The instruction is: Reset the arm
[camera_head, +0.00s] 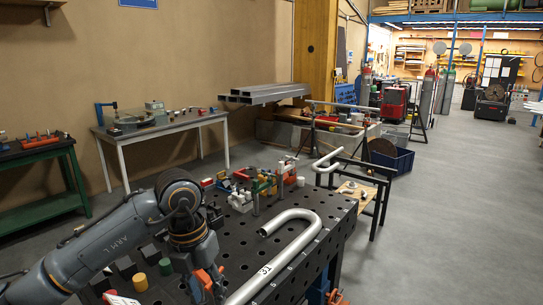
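Red and white clamps (262,182) stand at the table's back. A bent pipe rests on a black stand (372,190) behind. Open grey floor (460,220) lies to the right.

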